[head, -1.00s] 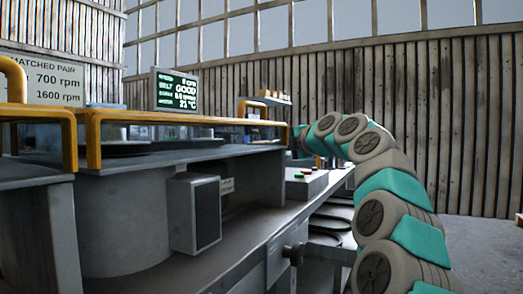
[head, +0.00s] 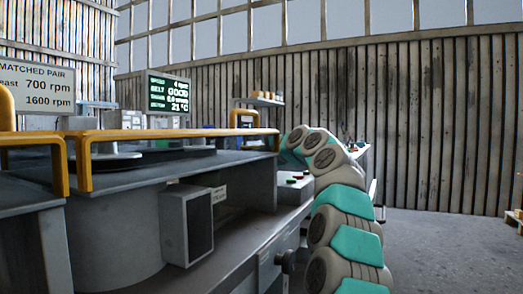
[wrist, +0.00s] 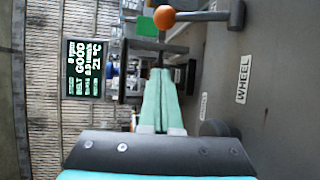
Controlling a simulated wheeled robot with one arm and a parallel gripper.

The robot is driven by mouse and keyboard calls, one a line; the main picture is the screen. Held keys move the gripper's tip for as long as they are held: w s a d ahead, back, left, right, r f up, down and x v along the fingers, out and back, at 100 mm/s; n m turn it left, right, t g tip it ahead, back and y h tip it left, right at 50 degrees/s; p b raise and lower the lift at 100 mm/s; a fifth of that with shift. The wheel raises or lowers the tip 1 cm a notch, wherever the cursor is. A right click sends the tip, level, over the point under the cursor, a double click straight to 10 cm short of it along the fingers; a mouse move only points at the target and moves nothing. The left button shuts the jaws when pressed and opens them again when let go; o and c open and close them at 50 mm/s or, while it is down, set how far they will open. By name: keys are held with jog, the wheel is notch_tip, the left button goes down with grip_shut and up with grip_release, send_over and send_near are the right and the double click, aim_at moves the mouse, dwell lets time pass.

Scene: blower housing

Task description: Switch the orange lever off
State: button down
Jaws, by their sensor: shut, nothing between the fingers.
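An orange ball knob (wrist: 164,16) on a grey bar (wrist: 205,15) shows at the top of the wrist view; it looks like the orange lever. My gripper (wrist: 160,72) has its two teal fingers pressed together, with nothing between them. In the picture the fingertips lie just below the knob, with a gap; I cannot tell the distance in depth. In the head view my arm reaches behind the end of the yellow rail, and the gripper and lever are hidden there.
A grey panel (wrist: 270,110) labelled WHEEL lies right of my fingers in the wrist view. A green-text display (head: 168,92) stands behind the bench. A yellow rail (head: 180,134) runs along the bench near my arm. Open floor (head: 430,240) lies at right.

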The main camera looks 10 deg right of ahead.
jog(key=p+x, duration=0.1)
jog(key=x, duration=0.2)
jog(key=shift+r, duration=0.15)
jog(key=shift+w+d+r+p, duration=0.1)
jog(key=shift+d+p, duration=0.35)
jog(key=shift+d, duration=0.15)
jog(key=shift+w+d+p, duration=0.15)
jog(key=shift+d+p, duration=0.3)
jog(key=shift+d, duration=0.2)
jog(key=shift+w+d, duration=0.1)
jog(key=shift+d, duration=0.6)
jog(key=shift+d+b, duration=0.15)
jog(key=shift+b, duration=0.35)
